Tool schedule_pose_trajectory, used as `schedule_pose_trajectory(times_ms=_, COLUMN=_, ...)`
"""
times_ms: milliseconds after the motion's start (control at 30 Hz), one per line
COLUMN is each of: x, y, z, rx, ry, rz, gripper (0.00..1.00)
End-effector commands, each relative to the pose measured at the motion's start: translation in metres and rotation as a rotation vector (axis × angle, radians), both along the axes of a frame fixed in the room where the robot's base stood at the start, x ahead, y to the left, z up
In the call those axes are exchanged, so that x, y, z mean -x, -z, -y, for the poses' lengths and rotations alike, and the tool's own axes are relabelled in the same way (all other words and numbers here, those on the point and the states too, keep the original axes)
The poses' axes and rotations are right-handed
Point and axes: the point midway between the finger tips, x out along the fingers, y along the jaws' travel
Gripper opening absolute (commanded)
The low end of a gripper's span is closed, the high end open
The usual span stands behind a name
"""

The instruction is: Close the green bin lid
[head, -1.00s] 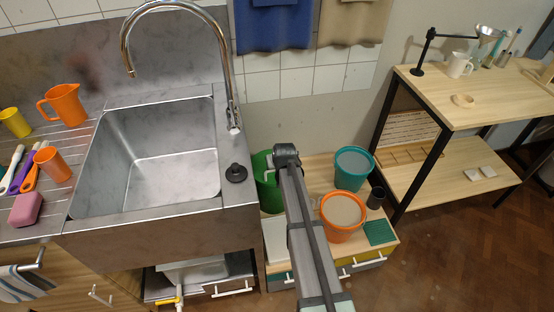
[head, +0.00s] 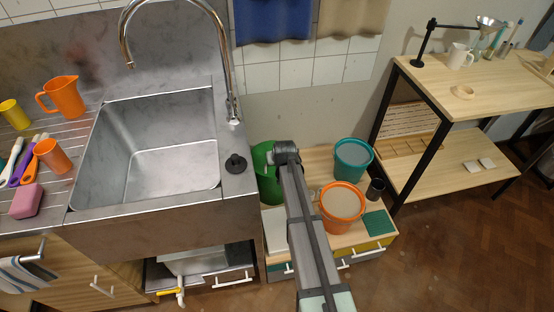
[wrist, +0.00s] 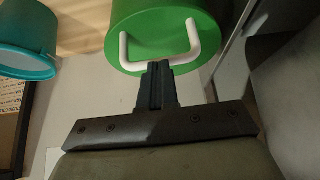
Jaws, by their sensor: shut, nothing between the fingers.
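The green bin (head: 264,178) stands beside the sink cabinet, partly hidden behind my arm in the head view. In the wrist view, the green bin (wrist: 158,22) fills the upper middle, with a white U-shaped handle (wrist: 124,52) on its near face. I cannot clearly tell the lid from the body or how far open it is. My gripper (wrist: 155,68) is shut and empty, its fingertips right at the middle of the handle and hiding part of it. Contact cannot be told. In the head view, the fingertips are hidden behind my wrist.
A teal bucket (head: 353,160) and an orange bucket (head: 342,205) stand right of my arm on a low wooden unit, with a dark cup (head: 375,189). The steel sink (head: 235,190) is close on the left. A shelf table (head: 480,90) stands at the right.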

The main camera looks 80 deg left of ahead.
Motion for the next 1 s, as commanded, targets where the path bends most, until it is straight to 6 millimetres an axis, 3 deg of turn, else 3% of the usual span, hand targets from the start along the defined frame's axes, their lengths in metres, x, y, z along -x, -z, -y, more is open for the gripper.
schedule_pose_trajectory(times_ms=33, x=0.0, y=0.008, z=0.002, rx=0.019, ry=-0.001, rz=0.0, gripper=0.0)
schedule_pose_trajectory(times_ms=167, x=0.0, y=0.004, z=0.001, rx=0.018, ry=-0.001, rz=0.0, gripper=0.0)
schedule_pose_trajectory(times_ms=433, x=0.0, y=-0.04, z=-0.006, rx=0.002, ry=-0.001, rz=0.001, gripper=0.0)
schedule_pose_trajectory(times_ms=700, x=0.0, y=-0.085, z=0.027, rx=-0.002, ry=0.0, rz=0.0, gripper=0.0)
schedule_pose_trajectory(times_ms=1000, x=0.0, y=-0.117, z=0.047, rx=-0.001, ry=0.0, rz=0.0, gripper=0.0)
